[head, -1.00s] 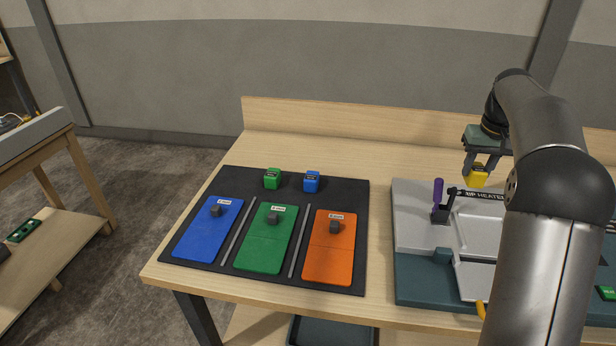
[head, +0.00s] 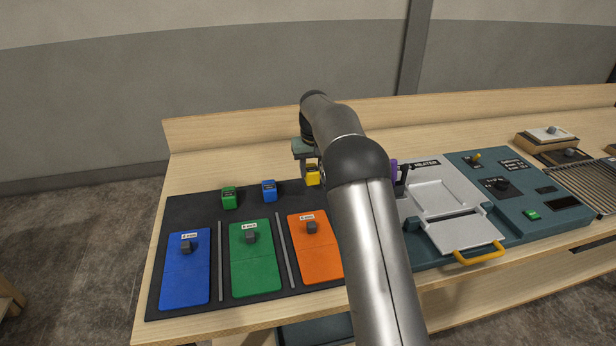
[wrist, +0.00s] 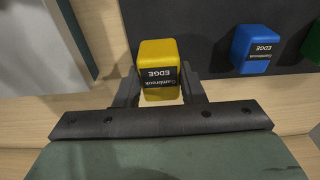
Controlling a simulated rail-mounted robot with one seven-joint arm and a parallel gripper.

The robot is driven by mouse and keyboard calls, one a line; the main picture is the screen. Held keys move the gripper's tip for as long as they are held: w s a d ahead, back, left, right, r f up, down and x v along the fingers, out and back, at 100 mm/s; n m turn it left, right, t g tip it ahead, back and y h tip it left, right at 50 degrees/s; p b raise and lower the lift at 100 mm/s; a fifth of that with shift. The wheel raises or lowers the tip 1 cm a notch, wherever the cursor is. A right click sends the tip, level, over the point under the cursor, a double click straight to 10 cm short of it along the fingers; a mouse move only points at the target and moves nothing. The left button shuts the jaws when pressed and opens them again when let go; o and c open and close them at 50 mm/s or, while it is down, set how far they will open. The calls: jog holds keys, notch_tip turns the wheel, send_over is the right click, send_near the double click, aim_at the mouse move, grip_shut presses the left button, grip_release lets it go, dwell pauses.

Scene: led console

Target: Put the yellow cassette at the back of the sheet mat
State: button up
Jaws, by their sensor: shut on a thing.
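The yellow cassette (head: 312,176) is held in my gripper (head: 311,178), near the back right corner of the black sheet mat (head: 175,212). In the wrist view the yellow cassette (wrist: 158,69) sits between the two fingers, with its label facing the camera. It overlaps the mat's edge in that view; I cannot tell whether it touches the mat. A green cassette (head: 229,197) and a blue cassette (head: 269,191) stand along the back of the mat, to the left of the yellow one. The blue cassette also shows in the wrist view (wrist: 257,50).
Blue (head: 186,276), green (head: 255,268) and orange (head: 313,262) sheets with grey knobs lie on the mat's front, with grey strips between. The heater console (head: 545,215) stands right of my arm. Bare bench lies behind the mat.

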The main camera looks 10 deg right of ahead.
aim_at(308, 179)
jog(key=shift+w+a+f, duration=0.15)
jog(key=shift+a+f, duration=0.2)
jog(key=shift+f, duration=0.1)
jog(key=shift+w+a+f+p, duration=0.15)
jog(key=shift+f+p, duration=0.15)
jog(key=shift+f, duration=1.35)
jog(key=shift+f, duration=0.2)
jog(key=o, duration=1)
